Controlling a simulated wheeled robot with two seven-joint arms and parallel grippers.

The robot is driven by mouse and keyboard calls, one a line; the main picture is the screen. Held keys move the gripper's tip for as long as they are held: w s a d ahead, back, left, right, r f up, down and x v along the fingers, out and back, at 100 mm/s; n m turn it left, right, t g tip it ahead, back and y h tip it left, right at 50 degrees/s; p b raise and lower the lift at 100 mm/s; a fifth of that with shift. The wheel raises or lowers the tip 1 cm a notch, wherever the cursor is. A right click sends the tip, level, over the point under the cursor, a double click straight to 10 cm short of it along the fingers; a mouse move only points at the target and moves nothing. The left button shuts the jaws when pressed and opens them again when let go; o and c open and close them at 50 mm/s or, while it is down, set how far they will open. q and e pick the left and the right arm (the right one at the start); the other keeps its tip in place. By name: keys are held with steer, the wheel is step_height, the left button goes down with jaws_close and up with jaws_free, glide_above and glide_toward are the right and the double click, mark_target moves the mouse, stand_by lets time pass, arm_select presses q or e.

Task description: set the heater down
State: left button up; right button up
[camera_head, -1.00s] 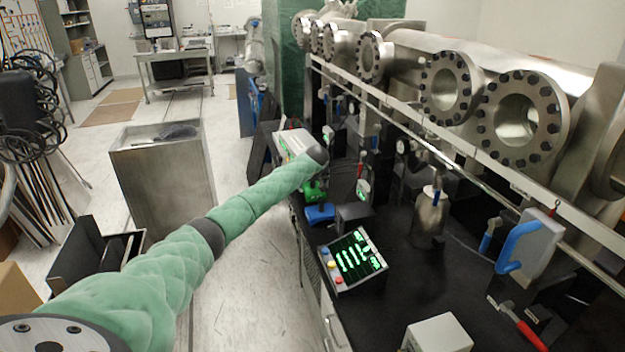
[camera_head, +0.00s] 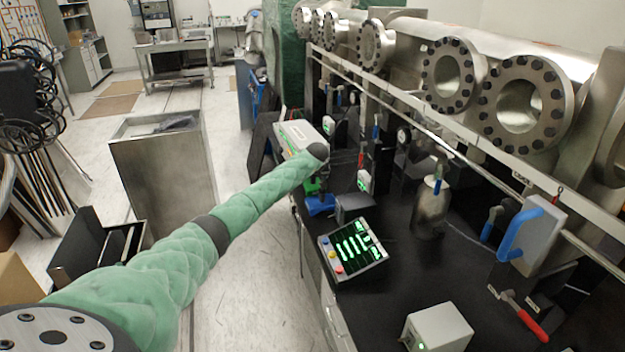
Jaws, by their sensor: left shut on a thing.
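My left arm reaches across from the lower left to the far end of the black bench. Its dark wrist (camera_head: 318,152) is over the bench's left edge, and my left gripper (camera_head: 319,170) is mostly hidden below and behind it. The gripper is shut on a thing. A white box with a green stripe (camera_head: 297,133) is right by the wrist and looks like the heater, but the grip itself is hidden. I cannot tell whether the box touches the bench. My right gripper is out of view.
A blue item (camera_head: 319,205) and a lit green panel (camera_head: 352,251) stand on the black bench (camera_head: 400,290).

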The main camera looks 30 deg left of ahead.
mark_target(314, 187)
arm_select(q)
steer(key=shift+f+b, duration=0.3)
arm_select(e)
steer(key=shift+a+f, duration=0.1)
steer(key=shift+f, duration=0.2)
arm_select(q)
steer(key=o, duration=1.3)
steer(key=shift+c, duration=0.2)
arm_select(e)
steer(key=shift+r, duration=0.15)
arm_select(q)
steer(key=b+v, duration=0.2)
steer(key=v, duration=0.5)
steer(key=shift+s+r+b, duration=0.1)
steer(key=shift+r+b, duration=0.05)
steer(key=shift+b, duration=0.15)
steer(key=shift+s+d+r, duration=0.1)
steer(key=shift+d+r, duration=0.1)
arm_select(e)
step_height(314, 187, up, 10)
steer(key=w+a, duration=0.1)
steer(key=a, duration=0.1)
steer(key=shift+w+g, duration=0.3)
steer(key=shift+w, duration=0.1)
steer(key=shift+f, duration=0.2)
